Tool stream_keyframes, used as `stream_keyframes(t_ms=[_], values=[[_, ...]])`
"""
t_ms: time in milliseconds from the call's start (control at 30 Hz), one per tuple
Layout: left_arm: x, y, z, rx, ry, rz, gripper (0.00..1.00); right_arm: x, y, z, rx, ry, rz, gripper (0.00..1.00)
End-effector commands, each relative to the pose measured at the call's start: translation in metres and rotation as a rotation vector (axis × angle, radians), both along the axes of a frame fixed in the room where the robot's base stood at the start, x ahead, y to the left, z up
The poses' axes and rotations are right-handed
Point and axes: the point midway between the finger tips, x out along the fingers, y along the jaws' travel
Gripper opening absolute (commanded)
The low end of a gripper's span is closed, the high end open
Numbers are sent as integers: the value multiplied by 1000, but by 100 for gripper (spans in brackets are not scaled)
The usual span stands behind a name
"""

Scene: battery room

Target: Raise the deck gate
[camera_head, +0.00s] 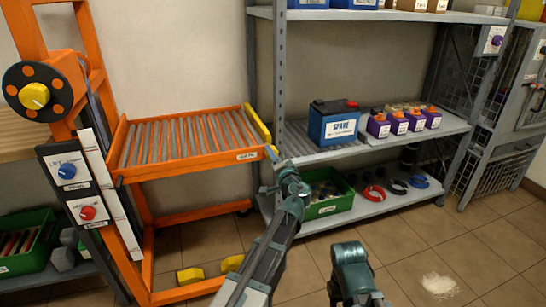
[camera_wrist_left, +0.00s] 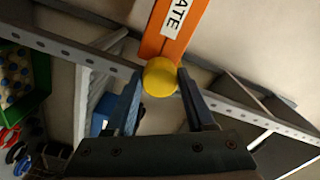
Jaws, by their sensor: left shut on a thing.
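The orange roller deck (camera_head: 185,169) stands on the orange frame at the left. The yellow deck gate (camera_head: 257,124) is a bar along the deck's right end, low and roughly level with the rollers. My left gripper (camera_head: 273,157) is at the gate's near end. In the left wrist view the gate's round yellow end (camera_wrist_left: 160,77) sits between the fingers of my left gripper (camera_wrist_left: 161,88), which is shut on it. Behind it is an orange rail with a label reading "ATE". My right gripper's jaws are not in view.
A grey shelf rack (camera_head: 400,137) is close on the right, with a blue spare battery (camera_head: 333,127) and several purple ones. A green bin (camera_head: 328,205) sits on its lower shelf. A control panel (camera_head: 76,187) is at the left. A pale patch (camera_head: 439,286) lies on the floor.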

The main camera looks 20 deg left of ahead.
Motion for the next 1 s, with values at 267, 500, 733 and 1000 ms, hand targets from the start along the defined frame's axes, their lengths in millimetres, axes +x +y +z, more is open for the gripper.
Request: stream_keyframes(t_ms=[267, 500, 733, 1000], values=[[-1, 0, -1, -6, -1, 1, 0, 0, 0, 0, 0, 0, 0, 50], [-1, 0, -1, -3, -1, 0, 84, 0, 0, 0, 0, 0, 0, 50], [-1, 0, 0, -2, 0, 0, 84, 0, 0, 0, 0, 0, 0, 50], [-32, -20, 0, -2, 0, -3, 84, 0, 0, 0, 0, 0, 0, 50]])
